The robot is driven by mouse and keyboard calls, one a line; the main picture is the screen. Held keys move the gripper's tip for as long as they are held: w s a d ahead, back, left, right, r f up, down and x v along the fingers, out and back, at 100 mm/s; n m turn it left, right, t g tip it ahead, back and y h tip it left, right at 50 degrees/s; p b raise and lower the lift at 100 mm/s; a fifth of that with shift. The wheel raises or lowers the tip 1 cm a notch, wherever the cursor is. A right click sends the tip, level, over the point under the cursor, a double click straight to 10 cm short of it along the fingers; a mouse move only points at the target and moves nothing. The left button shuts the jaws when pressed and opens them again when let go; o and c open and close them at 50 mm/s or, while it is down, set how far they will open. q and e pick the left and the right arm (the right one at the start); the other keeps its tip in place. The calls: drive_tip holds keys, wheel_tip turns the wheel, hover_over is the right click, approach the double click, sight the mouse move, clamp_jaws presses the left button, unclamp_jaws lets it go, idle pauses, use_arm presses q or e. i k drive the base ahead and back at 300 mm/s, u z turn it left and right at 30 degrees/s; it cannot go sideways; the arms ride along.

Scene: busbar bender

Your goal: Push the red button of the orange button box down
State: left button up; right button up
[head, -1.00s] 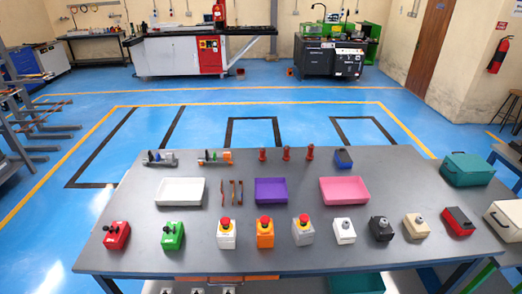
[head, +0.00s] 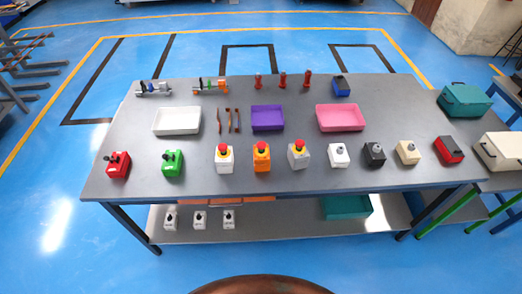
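The orange button box (head: 262,162) stands upright on the grey table near its front edge. Neither of my grippers is in the head view, and nothing touches the orange box.
The grey table (head: 205,184) also holds red, green, white, black and beige boxes along the front. White (head: 154,121), purple (head: 282,126) and pink trays (head: 352,126) lie behind. A lower shelf (head: 280,229) holds small white boxes and a teal tray.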

sight(261, 145)
drive_tip(key=k, duration=1.35)
drive_tip(key=u, duration=0.3)
drive_tip(key=i, duration=0.45)
drive_tip(key=u, duration=0.65)
drive_tip(key=i, duration=1.15)
drive_tip(key=z, duration=0.45)
